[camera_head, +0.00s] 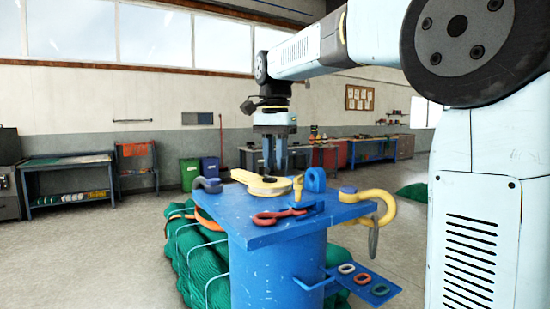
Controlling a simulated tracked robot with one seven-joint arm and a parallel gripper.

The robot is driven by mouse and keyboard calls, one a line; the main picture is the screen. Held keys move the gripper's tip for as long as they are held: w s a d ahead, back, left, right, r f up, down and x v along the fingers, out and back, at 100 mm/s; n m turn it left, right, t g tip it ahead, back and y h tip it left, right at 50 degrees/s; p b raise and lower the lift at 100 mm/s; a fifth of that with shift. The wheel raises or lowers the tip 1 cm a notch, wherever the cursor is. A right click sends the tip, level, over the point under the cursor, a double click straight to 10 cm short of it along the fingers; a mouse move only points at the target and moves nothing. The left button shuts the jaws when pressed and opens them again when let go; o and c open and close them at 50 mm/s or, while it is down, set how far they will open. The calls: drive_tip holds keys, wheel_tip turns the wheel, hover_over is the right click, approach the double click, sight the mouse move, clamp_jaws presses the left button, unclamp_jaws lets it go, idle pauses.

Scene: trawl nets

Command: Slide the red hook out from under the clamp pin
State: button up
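The red hook (276,217) lies flat near the front edge of the blue bench top (240,215). Its right end reaches toward a yellow upright piece (298,190), which may be the clamp pin, beside a blue lug (315,180). I cannot tell exactly how the pin sits over the hook. My gripper (274,168) points down above the far part of the bench top, behind a flat yellow piece (262,184). It is apart from the red hook. Its two fingers show a gap with nothing visible between them, so it looks open.
A large yellow hook (385,205) sticks out at the right corner, and a grey hook (208,185) sits at the left. A lower blue shelf (360,283) holds several small rings. Green netting (190,255) lies bundled around the pedestal. The bench's front left is bare.

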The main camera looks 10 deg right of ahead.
sight(281, 215)
wheel_tip(281, 215, down, 14)
drive_tip(key=shift+r, duration=0.1)
idle(0.6)
clamp_jaws()
idle(0.5)
